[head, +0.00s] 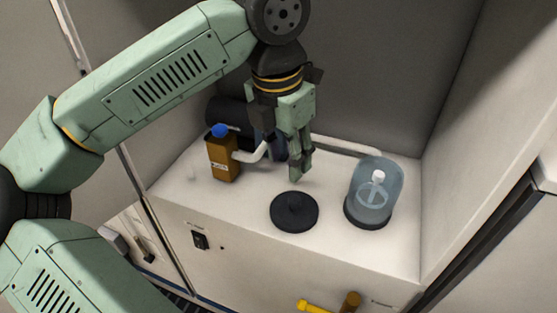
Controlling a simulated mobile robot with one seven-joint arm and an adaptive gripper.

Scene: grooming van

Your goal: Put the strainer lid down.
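A brown bottle with a blue cap (222,158) stands on the left. A clear bluish container with a dark base (371,196) stands right of the lid. A dark cylinder (229,112) is behind the bottle. Walls close in the back and right.

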